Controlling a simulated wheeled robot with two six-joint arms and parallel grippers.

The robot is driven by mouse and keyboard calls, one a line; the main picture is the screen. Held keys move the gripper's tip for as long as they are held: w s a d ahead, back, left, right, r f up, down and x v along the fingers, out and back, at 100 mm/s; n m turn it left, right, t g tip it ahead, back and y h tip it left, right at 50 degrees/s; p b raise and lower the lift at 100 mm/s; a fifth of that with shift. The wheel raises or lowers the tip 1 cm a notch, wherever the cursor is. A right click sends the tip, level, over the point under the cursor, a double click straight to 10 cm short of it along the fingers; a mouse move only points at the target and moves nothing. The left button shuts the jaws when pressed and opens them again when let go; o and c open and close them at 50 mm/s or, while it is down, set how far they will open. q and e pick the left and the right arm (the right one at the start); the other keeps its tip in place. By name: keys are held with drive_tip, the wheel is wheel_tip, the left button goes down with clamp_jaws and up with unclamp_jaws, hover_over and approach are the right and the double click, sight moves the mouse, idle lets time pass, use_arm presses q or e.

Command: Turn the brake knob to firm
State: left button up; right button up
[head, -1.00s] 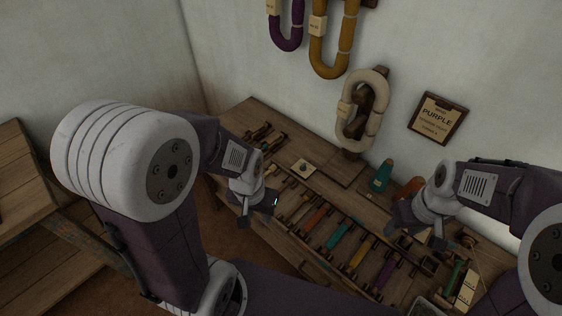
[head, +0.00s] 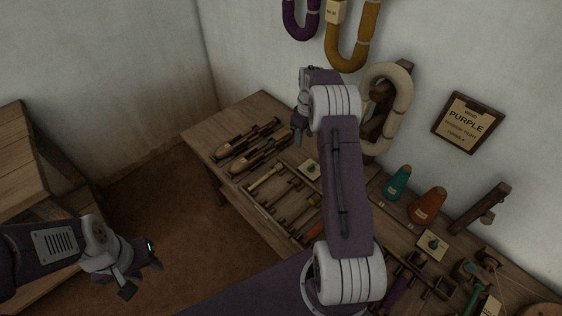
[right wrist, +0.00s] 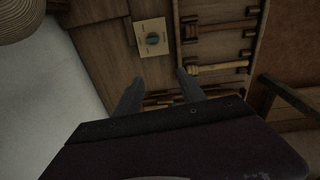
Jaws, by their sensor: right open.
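A small dark-teal knob on a pale square plate (head: 310,169) sits on the bench beside the rack of rods. It also shows in the right wrist view (right wrist: 152,39), just beyond my fingertips; its markings are too small to read. A second, similar knob plate (head: 432,242) lies further right; I cannot tell which is the brake knob from labels. My right gripper (head: 298,136) is above the bench near the first plate. In the right wrist view its fingers (right wrist: 159,91) are apart and empty. My left gripper (head: 142,279) is open and empty over the floor at lower left.
Wooden shuttles (head: 252,148) lie at the bench's left end. A teal cone (head: 397,183) and an orange cone (head: 427,205) stand behind. A cream yarn hank (head: 398,110) hangs on the wall close to my right arm. A "PURPLE" sign (head: 466,123) hangs further right.

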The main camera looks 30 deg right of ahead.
approach(312, 165)
drive_tip(key=shift+m+g, duration=0.4)
drive_tip(key=f, duration=0.5)
drive_tip(key=f+b, duration=0.1)
drive_tip(key=f, duration=0.2)
drive_tip(key=shift+w+f, duration=0.35)
drive_tip(key=shift+f, duration=0.05)
clamp_jaws()
